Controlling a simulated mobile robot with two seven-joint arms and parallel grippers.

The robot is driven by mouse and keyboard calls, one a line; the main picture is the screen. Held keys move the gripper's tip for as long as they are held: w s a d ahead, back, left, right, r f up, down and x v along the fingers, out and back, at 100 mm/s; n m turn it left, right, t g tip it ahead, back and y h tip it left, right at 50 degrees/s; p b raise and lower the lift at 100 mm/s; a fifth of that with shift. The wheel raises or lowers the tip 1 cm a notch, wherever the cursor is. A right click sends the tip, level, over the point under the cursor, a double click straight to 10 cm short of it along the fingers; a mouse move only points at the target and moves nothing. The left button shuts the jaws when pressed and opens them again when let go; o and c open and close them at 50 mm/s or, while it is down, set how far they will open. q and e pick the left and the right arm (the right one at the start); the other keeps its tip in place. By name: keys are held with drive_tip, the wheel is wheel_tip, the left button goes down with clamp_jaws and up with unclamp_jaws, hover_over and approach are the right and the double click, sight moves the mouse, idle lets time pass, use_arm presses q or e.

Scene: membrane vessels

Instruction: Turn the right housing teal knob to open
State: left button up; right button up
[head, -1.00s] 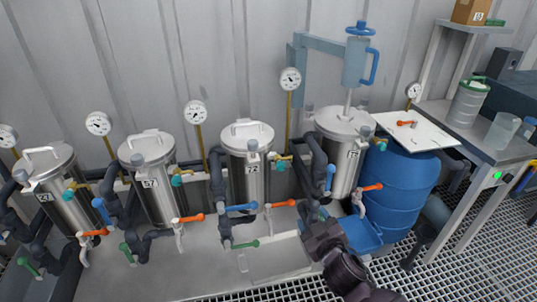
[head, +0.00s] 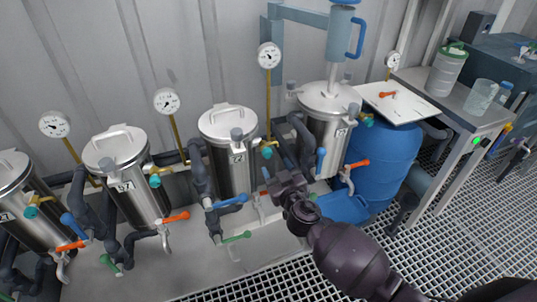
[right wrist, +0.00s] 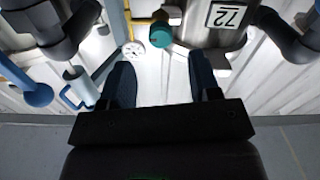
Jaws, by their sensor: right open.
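The rightmost steel housing (head: 327,125) stands beside the blue barrel. In the right wrist view a teal knob (right wrist: 160,36) beside the 72 tag (right wrist: 228,15) lies beyond the gap between the open fingers (right wrist: 162,80). My left gripper is out of view.
Dark pipes (head: 203,175) and blue, orange and green handles crowd the housings' fronts. A blue barrel (head: 385,160) carries a white board (head: 410,108). A metal side table (head: 455,110) stands at right. Gauges rise behind. Grating floor (head: 450,245) lies open in front.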

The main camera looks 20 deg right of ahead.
sight(269, 156)
drive_tip(key=shift+w+a, duration=0.1)
drive_tip(key=shift+w, duration=3.3)
drive_tip(key=c, duration=0.9)
